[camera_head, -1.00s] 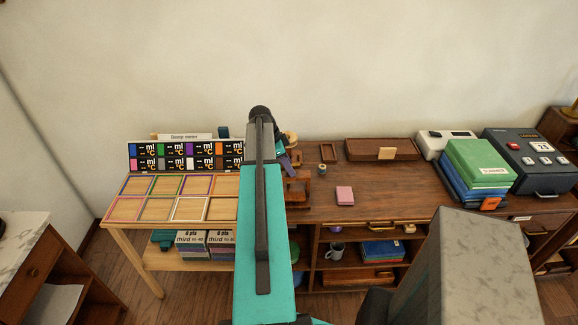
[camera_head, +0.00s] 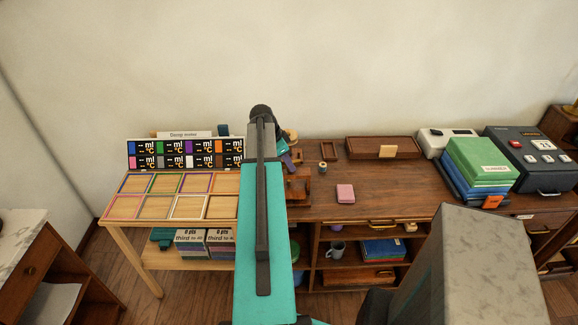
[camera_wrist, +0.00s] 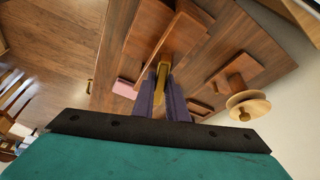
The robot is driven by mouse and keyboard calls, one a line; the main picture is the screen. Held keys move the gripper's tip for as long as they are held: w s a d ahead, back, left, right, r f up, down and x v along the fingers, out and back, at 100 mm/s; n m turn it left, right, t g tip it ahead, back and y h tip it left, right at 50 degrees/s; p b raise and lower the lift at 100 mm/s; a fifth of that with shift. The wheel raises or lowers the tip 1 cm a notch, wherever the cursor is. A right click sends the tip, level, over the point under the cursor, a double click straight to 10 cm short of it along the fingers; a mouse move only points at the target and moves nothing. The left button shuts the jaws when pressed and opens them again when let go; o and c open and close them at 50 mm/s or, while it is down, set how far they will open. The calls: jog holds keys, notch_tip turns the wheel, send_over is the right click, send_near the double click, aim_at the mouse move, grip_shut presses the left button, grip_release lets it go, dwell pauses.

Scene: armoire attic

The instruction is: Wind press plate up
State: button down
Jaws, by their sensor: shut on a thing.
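The small wooden press (camera_head: 298,190) stands on the brown desk, partly hidden behind my arm in the head view. In the wrist view its wooden beams (camera_wrist: 150,32) fill the upper middle. My gripper (camera_wrist: 163,84) has its two purple fingers shut on a brass-coloured handle (camera_wrist: 162,72) beside these beams. In the head view the gripper (camera_head: 287,158) shows only in part, just above the press. I cannot clearly make out the press plate or its height.
A pink block (camera_head: 345,193) lies on the desk right of the press. A small spool (camera_head: 322,167) and a wooden tray (camera_head: 375,147) stand behind. Green and blue books (camera_head: 478,165) are at the right. The desk's middle right is clear.

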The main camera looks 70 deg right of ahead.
jog(key=n+t+h+b, duration=0.1)
jog(key=n+b, duration=0.1)
jog(key=n, duration=0.1)
jog(key=shift+s+f+n, duration=0.1)
jog(key=shift+n, duration=0.3)
jog(key=n+t+b, duration=0.1)
jog(key=n, duration=0.2)
jog(key=shift+n+h, duration=0.3)
jog(key=shift+n, duration=0.1)
jog(key=n+t, duration=0.2)
jog(key=n, duration=0.2)
jog(key=shift+b, duration=0.3)
jog(key=n+t, duration=0.1)
jog(key=n, duration=0.3)
jog(key=shift+t+y, duration=0.4)
jog(key=n+t+y+b, duration=0.1)
jog(key=n, duration=0.3)
jog(key=shift+d+n, duration=0.1)
jog(key=shift+n, duration=0.3)
jog(key=n, duration=0.2)
jog(key=n+y+b, duration=0.1)
jog(key=n, duration=0.1)
jog(key=shift+t+y+b, duration=0.3)
jog(key=shift+t, duration=0.1)
jog(key=n+y+b, duration=0.1)
jog(key=n, duration=0.3)
jog(key=shift+y, duration=0.3)
jog(key=shift+n+y+b, duration=0.4)
jog(key=shift+n+y, duration=0.2)
jog(key=shift+n, duration=1)
